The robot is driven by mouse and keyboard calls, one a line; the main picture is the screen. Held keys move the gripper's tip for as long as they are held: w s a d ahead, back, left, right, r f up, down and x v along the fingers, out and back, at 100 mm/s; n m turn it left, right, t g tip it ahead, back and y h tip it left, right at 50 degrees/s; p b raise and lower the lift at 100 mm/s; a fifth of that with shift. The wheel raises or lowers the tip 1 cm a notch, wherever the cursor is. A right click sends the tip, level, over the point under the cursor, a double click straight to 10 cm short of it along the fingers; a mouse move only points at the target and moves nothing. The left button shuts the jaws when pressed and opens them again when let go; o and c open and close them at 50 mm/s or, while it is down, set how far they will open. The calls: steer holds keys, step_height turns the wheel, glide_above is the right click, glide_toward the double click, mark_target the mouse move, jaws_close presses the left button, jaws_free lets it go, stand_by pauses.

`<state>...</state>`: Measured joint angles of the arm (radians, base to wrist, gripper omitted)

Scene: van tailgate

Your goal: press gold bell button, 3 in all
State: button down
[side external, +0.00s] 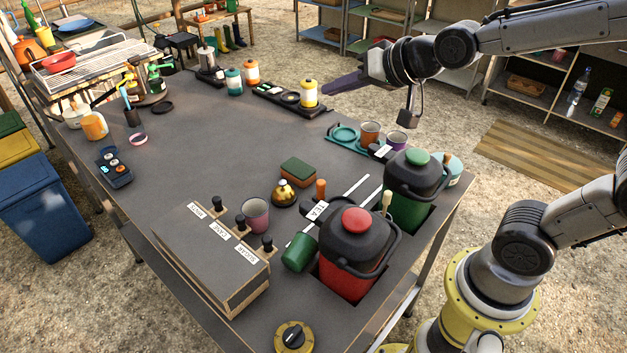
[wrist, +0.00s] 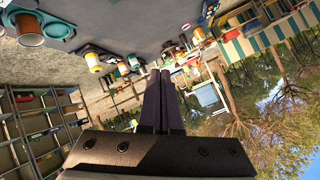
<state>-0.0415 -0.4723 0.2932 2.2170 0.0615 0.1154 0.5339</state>
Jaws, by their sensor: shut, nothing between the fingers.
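The gold bell (side external: 285,193) stands on the dark table (side external: 200,150) in the side external view, in front of a green and brown sponge (side external: 298,171). I cannot make out the bell in the wrist view.
A red-lidded container (side external: 352,255) and a green-lidded container (side external: 412,190) stand right of the bell. A wooden box with labelled drawers (side external: 215,250) and a pinkish cup (side external: 255,215) are left of it. The table's middle is clear.

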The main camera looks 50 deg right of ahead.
steer(key=s+d+f+n+g, duration=0.1)
steer(key=s+f+n+g, duration=0.1)
steer(key=s, duration=0.8)
steer(key=s+f+n+g, duration=0.3)
steer(key=s+n, duration=0.1)
steer(key=s, duration=0.6)
steer(key=shift+s+d+f+g+h, duration=0.2)
steer(key=shift+s+d+g+h, duration=0.1)
steer(key=shift+d+g, duration=0.1)
steer(key=shift+w, duration=0.1)
steer(key=w+a+r, duration=0.1)
steer(key=w+r, duration=0.3)
steer(key=w, duration=0.4)
steer(key=w+a+r, duration=0.1)
steer(key=w+r, duration=0.2)
steer(key=w, duration=0.5)
steer(key=w+a+f+g, duration=0.2)
steer(key=w+f, duration=0.9)
steer(key=w, duration=0.2)
steer(key=shift+w+f+n+g, duration=0.15)
steer(key=shift+w+n+g, duration=0.25)
